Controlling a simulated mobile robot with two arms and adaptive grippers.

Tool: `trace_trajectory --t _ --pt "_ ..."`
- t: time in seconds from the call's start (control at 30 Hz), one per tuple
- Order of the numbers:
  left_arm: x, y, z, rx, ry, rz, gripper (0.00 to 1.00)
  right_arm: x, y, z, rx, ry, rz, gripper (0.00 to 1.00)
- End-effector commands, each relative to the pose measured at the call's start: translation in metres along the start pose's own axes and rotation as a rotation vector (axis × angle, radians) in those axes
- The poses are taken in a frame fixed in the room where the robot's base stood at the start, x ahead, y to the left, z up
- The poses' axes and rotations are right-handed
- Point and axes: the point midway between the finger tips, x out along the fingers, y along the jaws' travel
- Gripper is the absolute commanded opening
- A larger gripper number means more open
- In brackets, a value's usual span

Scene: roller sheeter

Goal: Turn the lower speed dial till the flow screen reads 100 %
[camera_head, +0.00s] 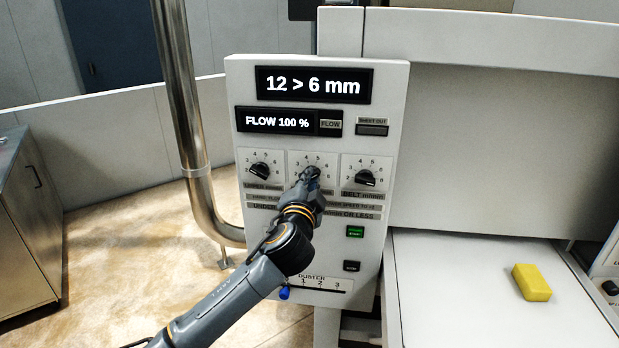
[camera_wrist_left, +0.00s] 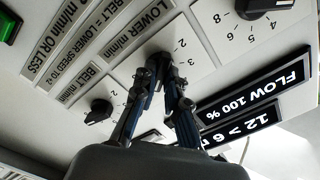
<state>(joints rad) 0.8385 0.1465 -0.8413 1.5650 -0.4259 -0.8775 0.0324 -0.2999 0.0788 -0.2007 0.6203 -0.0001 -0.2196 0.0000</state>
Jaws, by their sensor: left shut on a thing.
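The flow screen (camera_head: 277,122) on the grey control panel (camera_head: 238,80) reads "FLOW 100 %". It also shows in the left wrist view (camera_wrist_left: 262,92). The lower speed dial is the middle one of three; in the left wrist view its dark knob (camera_wrist_left: 158,57) sits by the "LOWER m/min" label. My left gripper (camera_head: 310,182) is shut on this dial, its two fingers (camera_wrist_left: 164,70) meeting around the knob. The gripper hides most of the dial in the head view, and its pointer cannot be read. My right gripper is in neither view.
The upper dial (camera_head: 260,171) and belt dial (camera_head: 365,178) flank the held one. Above is a screen (camera_head: 313,86) reading "12 > 6 mm". A green button (camera_head: 355,231) and a duster slider with a blue knob (camera_head: 284,292) sit lower. A yellow block (camera_head: 532,282) lies at right.

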Motion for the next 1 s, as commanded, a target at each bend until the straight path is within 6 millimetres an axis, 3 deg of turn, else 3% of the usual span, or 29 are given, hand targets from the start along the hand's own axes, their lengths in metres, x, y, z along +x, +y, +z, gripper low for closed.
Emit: trace_trajectory --t 0.7,0.73,0.83,1.0 --pt "0.0000 0.0003 -0.0003 0.086 0.002 0.000 0.00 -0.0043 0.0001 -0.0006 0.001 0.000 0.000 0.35" --pt "0.0000 0.0003 -0.0003 0.086 0.002 0.000 0.16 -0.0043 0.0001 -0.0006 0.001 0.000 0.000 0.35" --pt "0.0000 0.0003 -0.0003 0.086 0.002 0.000 0.35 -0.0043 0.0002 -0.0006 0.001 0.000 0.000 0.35" --pt "0.0000 0.0003 -0.0002 0.086 0.001 0.000 0.35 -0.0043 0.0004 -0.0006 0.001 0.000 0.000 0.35"
